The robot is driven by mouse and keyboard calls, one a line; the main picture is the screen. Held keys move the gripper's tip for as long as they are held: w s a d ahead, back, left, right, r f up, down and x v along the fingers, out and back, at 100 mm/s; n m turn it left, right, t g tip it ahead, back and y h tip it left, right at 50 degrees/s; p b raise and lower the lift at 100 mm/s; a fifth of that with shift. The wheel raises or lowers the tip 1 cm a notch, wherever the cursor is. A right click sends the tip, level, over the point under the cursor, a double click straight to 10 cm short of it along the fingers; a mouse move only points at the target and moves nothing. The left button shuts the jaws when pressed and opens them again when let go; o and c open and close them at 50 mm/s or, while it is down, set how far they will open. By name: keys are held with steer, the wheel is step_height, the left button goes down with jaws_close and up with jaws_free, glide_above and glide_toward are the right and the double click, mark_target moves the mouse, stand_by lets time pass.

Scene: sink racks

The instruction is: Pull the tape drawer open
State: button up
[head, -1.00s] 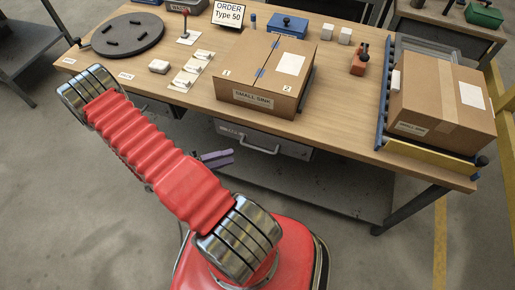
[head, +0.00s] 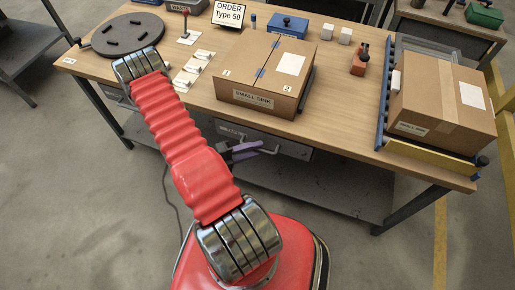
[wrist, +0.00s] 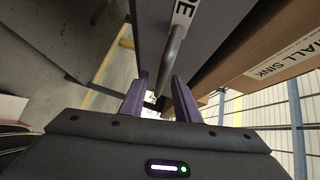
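The tape drawer (head: 295,150) is a grey drawer hung under the front of the wooden bench. It appears shut. Its bar handle (head: 272,150) faces me, and my gripper hides part of the drawer front. In the wrist view the grey drawer front (wrist: 215,40) carries a white label ending in "E", and the handle (wrist: 174,50) runs down toward the gap between my fingers. My gripper (head: 250,150) has purple fingers and is at the handle's left end in the head view. In the wrist view my gripper (wrist: 160,78) is open; contact with the handle cannot be told.
A small-sink box (head: 260,75) stands on the bench (head: 335,110) above the drawer. Another box (head: 440,95) sits at the right. A black turntable (head: 127,35) is at the left. A lower shelf (head: 320,190) lies below the drawer. The floor in front is clear.

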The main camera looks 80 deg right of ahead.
steer(key=shift+s+d+f, duration=0.1)
steer(key=shift+s+d, duration=0.3)
steer(key=shift+s, duration=0.15)
jaws_close()
steer(key=shift+f, duration=0.1)
stand_by(0.4)
